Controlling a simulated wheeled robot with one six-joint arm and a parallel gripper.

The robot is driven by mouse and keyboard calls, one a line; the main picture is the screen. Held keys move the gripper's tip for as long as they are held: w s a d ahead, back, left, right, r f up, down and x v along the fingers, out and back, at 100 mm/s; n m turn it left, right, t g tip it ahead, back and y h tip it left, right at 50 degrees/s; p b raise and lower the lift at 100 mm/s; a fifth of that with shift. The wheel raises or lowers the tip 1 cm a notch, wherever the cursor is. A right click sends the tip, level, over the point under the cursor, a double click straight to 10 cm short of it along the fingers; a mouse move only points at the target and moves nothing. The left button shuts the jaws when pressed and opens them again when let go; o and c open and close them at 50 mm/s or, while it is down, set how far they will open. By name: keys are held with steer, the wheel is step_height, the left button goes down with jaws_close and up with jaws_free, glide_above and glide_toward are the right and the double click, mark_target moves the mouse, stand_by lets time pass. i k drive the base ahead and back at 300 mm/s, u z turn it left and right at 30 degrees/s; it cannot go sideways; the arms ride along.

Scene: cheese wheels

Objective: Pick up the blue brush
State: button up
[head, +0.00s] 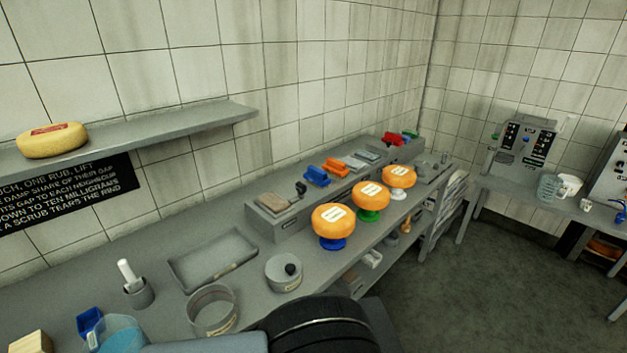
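A blue brush-like block (316,176) lies on the raised grey ledge at the back of the counter, beside an orange one (334,165) to its right. It is small in the head view, and I cannot make out its bristles. Nothing covers it. A black and grey part of my own arm fills the bottom middle of the view, well in front of the ledge. My gripper's fingers do not show.
Orange cheese wheels (333,218) stand on coloured pedestals in front of the ledge. A grey tray (214,259), a lidded tin (284,272), an open ring (212,310) and a jug of blue liquid (118,336) stand on the nearer counter. A wall shelf (200,121) holds a yellow cheese.

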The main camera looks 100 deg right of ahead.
mark_target(315, 176)
steer(key=z, duration=1.65)
steer(key=k, duration=0.4)
steer(key=z, duration=3.05)
steer(key=i, duration=2.35)
steer(key=u, duration=0.4)
